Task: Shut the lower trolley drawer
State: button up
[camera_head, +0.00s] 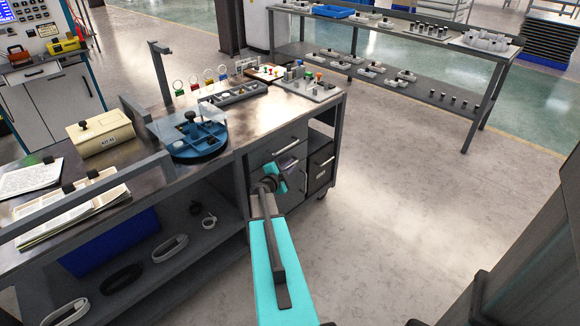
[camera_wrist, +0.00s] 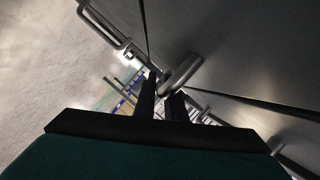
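The trolley under the right end of the bench has a grey upper drawer front with a bar handle (camera_head: 287,145) in the head view. My gripper (camera_head: 276,184) is low at the front of this trolley and hides much of the lower drawer. In the wrist view, my two dark fingers (camera_wrist: 160,100) are a little apart beside a grey panel (camera_wrist: 225,45). A rounded metal handle (camera_wrist: 183,72) is close to the fingertips and overlaps the right finger. I cannot tell whether the fingers hold it or how far the lower drawer is out.
A dark unit (camera_head: 320,165) with a handle stands right of the drawers. The bench top (camera_head: 205,105) carries a blue round tray (camera_head: 190,150) and a cream box (camera_head: 100,137). Open floor (camera_head: 420,220) lies to the right, with a shelf table (camera_head: 400,45) beyond.

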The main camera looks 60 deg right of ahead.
jog(key=shift+o, duration=0.5)
jog(key=shift+w+r, duration=0.1)
jog(key=shift+w, duration=0.2)
jog(key=shift+a, duration=0.1)
jog(key=p+v, duration=0.1)
jog(key=v, duration=1.2)
jog(key=shift+a, duration=0.3)
